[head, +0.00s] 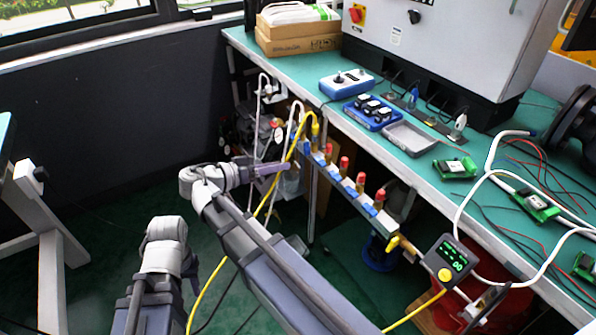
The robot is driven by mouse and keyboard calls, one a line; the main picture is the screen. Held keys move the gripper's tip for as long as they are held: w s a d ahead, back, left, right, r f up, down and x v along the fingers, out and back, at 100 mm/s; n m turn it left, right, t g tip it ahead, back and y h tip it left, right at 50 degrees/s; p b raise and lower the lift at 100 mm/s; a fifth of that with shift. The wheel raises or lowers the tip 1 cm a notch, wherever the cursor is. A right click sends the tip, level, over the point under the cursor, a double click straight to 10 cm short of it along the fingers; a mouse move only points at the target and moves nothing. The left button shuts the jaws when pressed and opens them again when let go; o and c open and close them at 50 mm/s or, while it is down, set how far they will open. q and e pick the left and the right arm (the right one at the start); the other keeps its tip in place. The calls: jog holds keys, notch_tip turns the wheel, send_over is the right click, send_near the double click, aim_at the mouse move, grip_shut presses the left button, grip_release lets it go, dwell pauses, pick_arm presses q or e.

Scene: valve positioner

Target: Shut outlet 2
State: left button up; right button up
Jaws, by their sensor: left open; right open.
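A manifold bar (340,184) runs along the front of the bench, slanting down to the right. It carries several outlets with red tops (344,163) and blue parts (350,190). I see no readable numbers, so I cannot tell which is outlet 2 or whether it is open. My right gripper (284,168) is open, its purplish fingers pointing right at the left side of the manifold, near its upper end. I cannot tell whether it touches anything. My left gripper (192,276) is low at the left, away from the manifold, and mostly hidden by its own arm.
A yellow hose (292,150) and pale hoses hang at the manifold's upper end. A gauge with a green display (452,256) sits at its lower right. The green bench (290,66) holds a blue tray (370,112), a grey tray (408,136) and circuit boards.

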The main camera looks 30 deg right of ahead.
aim_at(307, 149)
pick_arm(q)
jog(key=shift+f+b, duration=1.6)
jog(key=shift+f, duration=1)
pick_arm(e)
jog(key=shift+w+d+r+m+h, duration=0.1)
jog(key=shift+w+d+m+h, duration=0.4)
jog(key=shift+d, duration=1)
jog(key=shift+w+d+r+m+h, duration=0.1)
jog(key=shift+w+d+m+h, duration=0.35)
jog(key=shift+d, duration=1.05)
jog(key=shift+w+d+r+m+h, duration=0.1)
jog(key=shift+w+d+m+h, duration=0.15)
jog(key=shift+d+m+h, duration=0.85)
jog(key=shift+d+n+y, duration=0.35)
jog(key=shift+y, duration=0.2)
jog(key=shift+c, duration=0.2)
grip_shut()
